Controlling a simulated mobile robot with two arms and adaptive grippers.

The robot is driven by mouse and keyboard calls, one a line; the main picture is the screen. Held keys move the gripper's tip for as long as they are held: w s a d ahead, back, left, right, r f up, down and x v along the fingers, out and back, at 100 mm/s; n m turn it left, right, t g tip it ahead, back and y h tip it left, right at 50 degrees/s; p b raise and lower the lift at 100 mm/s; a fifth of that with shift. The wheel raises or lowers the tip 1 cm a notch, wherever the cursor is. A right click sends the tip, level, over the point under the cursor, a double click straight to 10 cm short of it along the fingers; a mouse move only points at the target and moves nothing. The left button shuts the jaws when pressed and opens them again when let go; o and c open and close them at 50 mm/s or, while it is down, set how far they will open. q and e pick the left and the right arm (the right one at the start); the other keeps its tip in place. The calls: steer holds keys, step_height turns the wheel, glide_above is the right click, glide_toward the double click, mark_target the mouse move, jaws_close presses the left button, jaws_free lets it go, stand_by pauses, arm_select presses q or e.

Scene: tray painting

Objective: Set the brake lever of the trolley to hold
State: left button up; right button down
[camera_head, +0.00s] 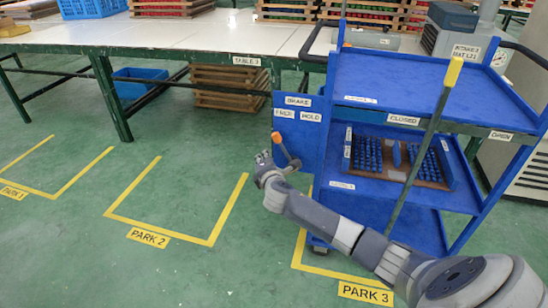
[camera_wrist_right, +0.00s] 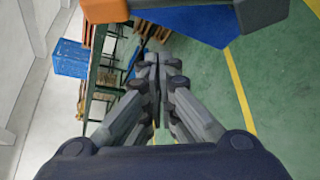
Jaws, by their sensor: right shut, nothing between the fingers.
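The blue trolley (camera_head: 395,85) stands on the right in the head view. Its side panel (camera_head: 290,135) carries a BRAKE label, with FREE on the left and HOLD on the right. The brake lever (camera_head: 282,147) has an orange knob and leans up and left, its knob below the FREE label. My right gripper (camera_head: 265,158) is shut and empty, close beside the lever on its left; I cannot tell whether they touch.
A grey lever with a yellow tip (camera_head: 452,72) rises before the trolley, near CLOSED and OPEN labels. The trolley's lower shelf holds a tray of blue parts (camera_head: 395,160). A long table (camera_head: 190,42) stands behind. The floor by PARK 2 (camera_head: 148,237) is clear.

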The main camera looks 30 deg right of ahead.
mark_target(284, 149)
arm_select(q)
steer(key=shift+w+f, duration=0.15)
steer(key=shift+f, duration=0.3)
arm_select(e)
steer(key=s+d+r, duration=0.2)
steer(key=shift+s+d, duration=0.1)
steer(key=shift+d, duration=0.2)
arm_select(q)
steer(key=shift+v, duration=0.8)
arm_select(e)
steer(key=shift+s+d+r+m, duration=0.1)
steer(key=shift+s+m, duration=0.05)
steer(key=shift+m, duration=0.15)
